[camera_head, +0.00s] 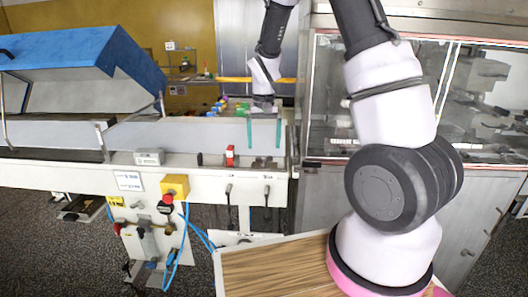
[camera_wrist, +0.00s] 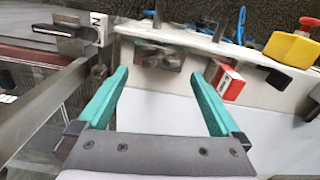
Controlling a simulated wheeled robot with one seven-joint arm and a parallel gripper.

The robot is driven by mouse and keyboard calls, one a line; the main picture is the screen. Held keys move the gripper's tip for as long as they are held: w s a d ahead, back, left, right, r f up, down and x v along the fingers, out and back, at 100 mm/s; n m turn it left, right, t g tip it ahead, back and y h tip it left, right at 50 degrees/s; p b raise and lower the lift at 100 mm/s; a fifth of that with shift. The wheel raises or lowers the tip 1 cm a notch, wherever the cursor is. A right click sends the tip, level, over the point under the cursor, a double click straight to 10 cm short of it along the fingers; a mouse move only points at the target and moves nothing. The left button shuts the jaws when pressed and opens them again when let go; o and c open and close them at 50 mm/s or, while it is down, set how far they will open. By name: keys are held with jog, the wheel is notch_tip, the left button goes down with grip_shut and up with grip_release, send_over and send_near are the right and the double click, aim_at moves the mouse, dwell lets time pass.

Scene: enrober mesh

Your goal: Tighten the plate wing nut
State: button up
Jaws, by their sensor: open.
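My gripper (camera_head: 264,134) is open and empty, with its two teal fingers pointing down over the right end of the white machine. In the wrist view my gripper (camera_wrist: 160,76) has its fingers spread wide. A small grey metal fitting (camera_wrist: 158,56) sits on the white machine edge beyond and between the fingertips, apart from them. It is blurred, and I cannot tell whether it is the plate wing nut. No wing nut shows clearly in either view.
A red and white block (camera_wrist: 230,83) is close by the right finger; it also shows in the head view (camera_head: 230,155). A black handle (camera_wrist: 57,31) and metal rail lie left. A yellow box with a red button (camera_wrist: 293,46) is at right. A glazed cabinet (camera_head: 480,100) stands right.

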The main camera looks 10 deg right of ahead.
aim_at(264, 160)
notch_tip(264, 160, up, 6)
dwell(0.5)
jog(key=shift+n, duration=0.7)
notch_tip(264, 160, down, 11)
jog(key=shift+r, duration=0.1)
